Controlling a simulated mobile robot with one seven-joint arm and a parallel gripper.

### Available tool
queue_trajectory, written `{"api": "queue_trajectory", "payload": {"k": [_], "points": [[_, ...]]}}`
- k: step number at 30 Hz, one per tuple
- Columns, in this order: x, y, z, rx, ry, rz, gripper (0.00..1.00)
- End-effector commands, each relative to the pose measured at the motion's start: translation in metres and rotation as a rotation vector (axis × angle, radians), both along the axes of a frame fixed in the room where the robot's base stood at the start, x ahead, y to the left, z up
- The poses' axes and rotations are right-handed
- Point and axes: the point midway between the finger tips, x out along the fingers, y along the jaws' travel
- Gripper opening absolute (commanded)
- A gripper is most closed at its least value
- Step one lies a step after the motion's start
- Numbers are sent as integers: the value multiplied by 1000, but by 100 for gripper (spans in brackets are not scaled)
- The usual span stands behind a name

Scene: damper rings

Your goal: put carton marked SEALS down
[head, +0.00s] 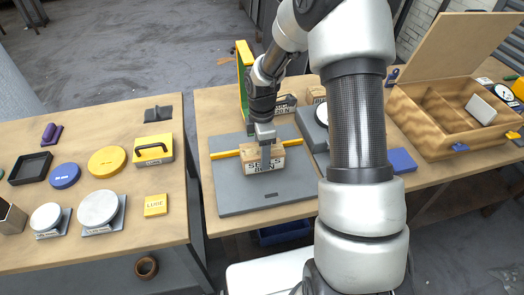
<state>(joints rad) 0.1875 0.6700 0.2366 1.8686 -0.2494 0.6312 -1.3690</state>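The tan carton marked SEALS (252,168) is over the middle of a grey mat (235,198) on the right-hand table. My gripper (265,152) points down at it from above. One finger lies against the carton's near face, and the far finger is hidden behind the carton. The gripper looks shut on the carton. The carton looks level; from this view I cannot tell whether its underside touches the mat.
A yellow bar (225,154) crosses the mat at the carton. A green and yellow upright piece (242,65) stands behind it. An open wooden box (440,125) stands at right. A gap separates the tables.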

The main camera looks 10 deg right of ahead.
Motion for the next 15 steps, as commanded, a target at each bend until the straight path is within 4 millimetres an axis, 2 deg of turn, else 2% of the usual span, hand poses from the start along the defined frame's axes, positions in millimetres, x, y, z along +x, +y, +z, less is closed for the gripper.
{"api": "queue_trajectory", "payload": {"k": [15], "points": [[1, 0, -2, 0, -2, 0, 20]]}}
